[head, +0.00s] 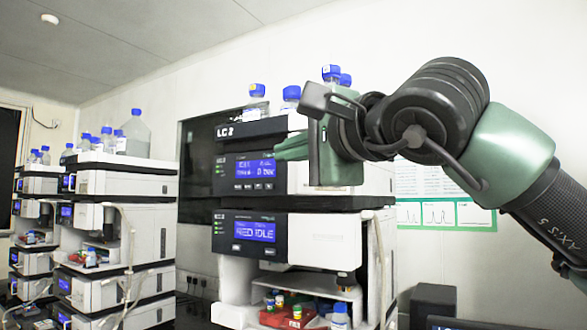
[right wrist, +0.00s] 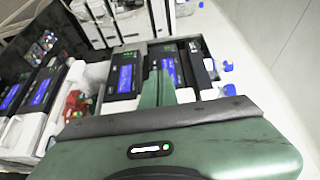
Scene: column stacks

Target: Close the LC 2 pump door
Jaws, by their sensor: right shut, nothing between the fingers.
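The LC 2 stack (head: 230,131) stands in the middle of the head view, with its label at the top. Its upper module (head: 229,172) has a black front with a lit blue display. Which panel is the pump door, and how far it stands open, I cannot tell. My right gripper (head: 283,149) is shut and empty, its green fingers pointing left in front of the upper module. It hides part of the module's upper right front. In the right wrist view the fingers (right wrist: 160,88) overlap the module fronts; contact is unclear. My left gripper is not in view.
Below is another module (head: 240,237) with a blue display, then an open compartment with a red tray (head: 285,316). Blue-capped bottles (head: 256,90) stand on top. More instrument stacks (head: 130,235) stand at left. A dark wall panel (head: 197,155) shows behind.

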